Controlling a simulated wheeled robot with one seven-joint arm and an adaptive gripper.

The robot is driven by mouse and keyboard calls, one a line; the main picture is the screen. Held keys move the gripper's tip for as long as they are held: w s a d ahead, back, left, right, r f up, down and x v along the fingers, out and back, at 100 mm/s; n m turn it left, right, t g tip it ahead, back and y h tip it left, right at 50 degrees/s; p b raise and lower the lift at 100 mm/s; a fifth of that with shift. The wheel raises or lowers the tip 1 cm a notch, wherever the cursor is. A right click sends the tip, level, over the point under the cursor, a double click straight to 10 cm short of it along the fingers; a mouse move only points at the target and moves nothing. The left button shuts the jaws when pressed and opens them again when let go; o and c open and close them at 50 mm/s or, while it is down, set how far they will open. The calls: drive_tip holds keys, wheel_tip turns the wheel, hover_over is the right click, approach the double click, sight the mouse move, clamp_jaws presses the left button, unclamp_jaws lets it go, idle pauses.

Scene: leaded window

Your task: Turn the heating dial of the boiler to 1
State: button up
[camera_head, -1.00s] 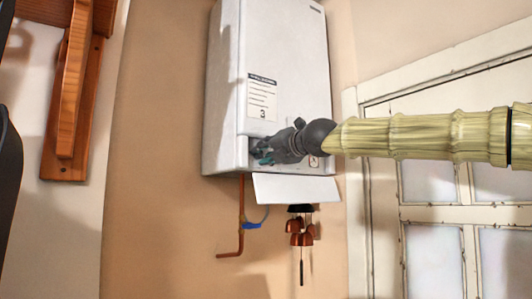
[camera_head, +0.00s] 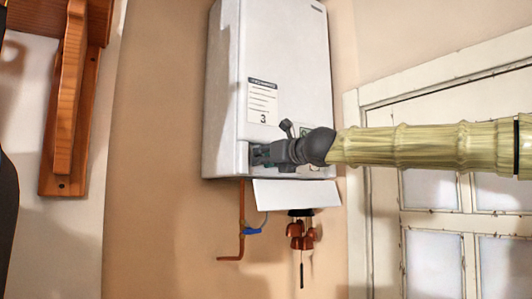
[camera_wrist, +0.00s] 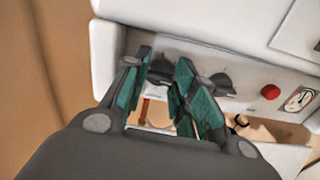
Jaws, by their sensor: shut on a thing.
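The white boiler (camera_head: 285,70) hangs on the wall in the head view, with a control strip along its lower front. In the wrist view, a black dial (camera_wrist: 160,73) sits between the two green-padded fingers of my gripper (camera_wrist: 164,62). My gripper is shut on this left dial. A second black dial (camera_wrist: 223,83) is just right of the right finger. I cannot read the dial markings or tell which dial is for heating. In the head view my gripper (camera_head: 262,155) is at the boiler's lower left and hides the dials.
A red button (camera_wrist: 270,91) and a round gauge (camera_wrist: 300,99) are right of the dials. A white flap (camera_head: 296,193) hangs open below the strip. A leaded window (camera_head: 430,190) is at the right.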

drive_tip(key=n+p, duration=0.1)
drive_tip(key=n, duration=0.3)
drive_tip(key=shift+n+p, duration=0.35)
drive_tip(key=shift+n, duration=0.05)
drive_tip(key=shift+n+p, duration=0.45)
drive_tip(key=shift+n, duration=2.05)
drive_tip(key=o, duration=0.7)
drive_tip(key=shift+o, duration=0.2)
drive_tip(key=shift+s+f, duration=0.1)
drive_tip(key=v, duration=1.1)
drive_tip(key=shift+d, duration=0.2)
drive_tip(key=shift+f, duration=0.15)
